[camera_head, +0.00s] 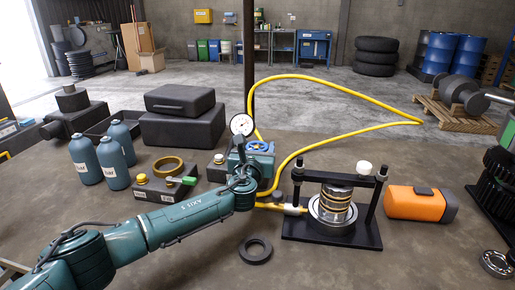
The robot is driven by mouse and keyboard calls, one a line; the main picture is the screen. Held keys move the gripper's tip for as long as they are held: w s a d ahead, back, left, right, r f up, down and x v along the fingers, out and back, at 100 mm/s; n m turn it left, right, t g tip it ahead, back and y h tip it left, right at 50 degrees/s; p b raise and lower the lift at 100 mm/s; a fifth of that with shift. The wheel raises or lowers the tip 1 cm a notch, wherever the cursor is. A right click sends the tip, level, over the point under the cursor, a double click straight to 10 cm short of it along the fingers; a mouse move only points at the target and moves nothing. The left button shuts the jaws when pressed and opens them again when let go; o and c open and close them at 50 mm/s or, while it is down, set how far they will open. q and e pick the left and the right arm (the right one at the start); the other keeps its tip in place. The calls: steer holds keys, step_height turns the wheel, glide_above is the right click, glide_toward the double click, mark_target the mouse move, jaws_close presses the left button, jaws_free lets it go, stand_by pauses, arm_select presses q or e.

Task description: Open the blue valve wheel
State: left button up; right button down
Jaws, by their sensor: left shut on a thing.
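The blue valve wheel (260,146) sits in the middle of the table, just right of a round white dial gauge (242,124). My left arm reaches in from the lower left, and its teal gripper (257,153) is at the wheel. The gripper is shut on the wheel; its fingers are small and partly hidden by the wrist. The valve's body below the wheel is mostly hidden behind my gripper. How far the wheel is turned cannot be told. My right gripper is not in view.
A yellow hose (330,81) loops behind the valve. A black press frame (333,230) holding a metal cylinder stands right, beside an orange case (417,204). A black ring (255,250) lies in front. Teal bottles (85,160) and a green-handled block (160,190) stand left.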

arm_select(q)
steer(key=shift+c, duration=1.4)
steer(key=shift+d+n+y+p, duration=0.1)
steer(key=shift+n+y+p, duration=0.2)
steer(key=shift+n+y, duration=0.6)
steer(key=shift+a+n+y, duration=0.2)
steer(key=shift+n+y, duration=0.4)
steer(key=shift+y, duration=0.9)
steer(key=o, duration=1)
steer(key=shift+s, duration=0.15)
steer(key=shift+s+d, duration=0.2)
steer(key=shift+s, duration=1.95)
steer(key=shift+s+d, duration=0.2)
steer(key=shift+s, duration=1.95)
steer(key=shift+s+d, duration=0.2)
steer(key=shift+s, duration=1.95)
